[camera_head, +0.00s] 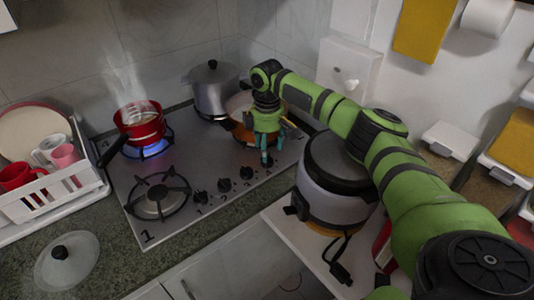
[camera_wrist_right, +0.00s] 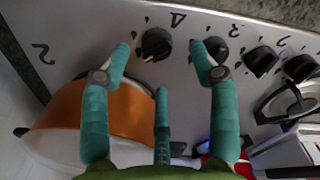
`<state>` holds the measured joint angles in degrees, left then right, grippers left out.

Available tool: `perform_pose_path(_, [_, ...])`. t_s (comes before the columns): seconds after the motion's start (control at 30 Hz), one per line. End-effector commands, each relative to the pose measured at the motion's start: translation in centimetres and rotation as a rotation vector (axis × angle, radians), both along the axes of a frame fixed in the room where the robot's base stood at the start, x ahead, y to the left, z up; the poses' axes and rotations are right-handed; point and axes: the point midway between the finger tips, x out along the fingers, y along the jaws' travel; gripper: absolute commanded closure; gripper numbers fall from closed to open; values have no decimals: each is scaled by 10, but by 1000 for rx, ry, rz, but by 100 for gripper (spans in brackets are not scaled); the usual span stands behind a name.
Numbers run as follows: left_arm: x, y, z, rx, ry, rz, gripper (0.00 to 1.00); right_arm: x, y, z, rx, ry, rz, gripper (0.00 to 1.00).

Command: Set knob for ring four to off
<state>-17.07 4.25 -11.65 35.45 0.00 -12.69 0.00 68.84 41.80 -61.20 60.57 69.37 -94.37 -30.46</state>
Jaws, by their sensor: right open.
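A row of black knobs runs along the front edge of the steel stove (camera_head: 190,215). In the right wrist view the knob beside the upside-down mark that looks like a 4 (camera_wrist_right: 155,43) lies between the tips of my right gripper (camera_wrist_right: 160,50). The fingers are open, with a gap on both sides of the knob. In the head view my right gripper (camera_head: 266,153) points down at the right end of the knob row and hides that knob. The knob's exact setting is too small to read. My left gripper is not in view.
An orange pan (camera_wrist_right: 65,115) stands close to the fingers; it also shows in the head view (camera_head: 241,132). A steaming red pot (camera_head: 139,126) sits over a blue flame. A silver pot (camera_head: 212,95) stands behind. A cooker (camera_head: 328,200) stands right of the stove.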

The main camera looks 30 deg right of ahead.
Motion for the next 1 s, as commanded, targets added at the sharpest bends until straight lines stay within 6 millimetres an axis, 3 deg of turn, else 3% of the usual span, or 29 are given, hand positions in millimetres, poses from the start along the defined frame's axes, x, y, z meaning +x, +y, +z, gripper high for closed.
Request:
perform_pose_path(0.03, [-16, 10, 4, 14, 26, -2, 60, -1, 0, -7, -1, 4, -1, 39])
perform_pose_path(0.1, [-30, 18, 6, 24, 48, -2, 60, -1, 0, -18, -1, 4, 0, 39])
perform_pose_path(0.17, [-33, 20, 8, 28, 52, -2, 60, 0, 0, -25, -1, 2, 0, 39])
perform_pose_path(0.27, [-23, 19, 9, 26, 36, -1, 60, 0, 0, -35, -1, 2, 1, 39])
perform_pose_path(0.43, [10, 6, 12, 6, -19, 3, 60, 0, 0, -40, -1, -1, 1, 39])
perform_pose_path(0.6, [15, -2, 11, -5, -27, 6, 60, 0, 0, -40, -1, -1, 1, 39])
perform_pose_path(0.73, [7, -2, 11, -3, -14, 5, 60, 0, 0, -40, -1, -1, 1, 91])
perform_pose_path(0.77, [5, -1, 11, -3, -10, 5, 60, 0, 0, -40, -1, -1, 1, 95])
perform_pose_path(1.0, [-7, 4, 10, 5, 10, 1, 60, 0, 0, -40, -1, 0, 5, 95])
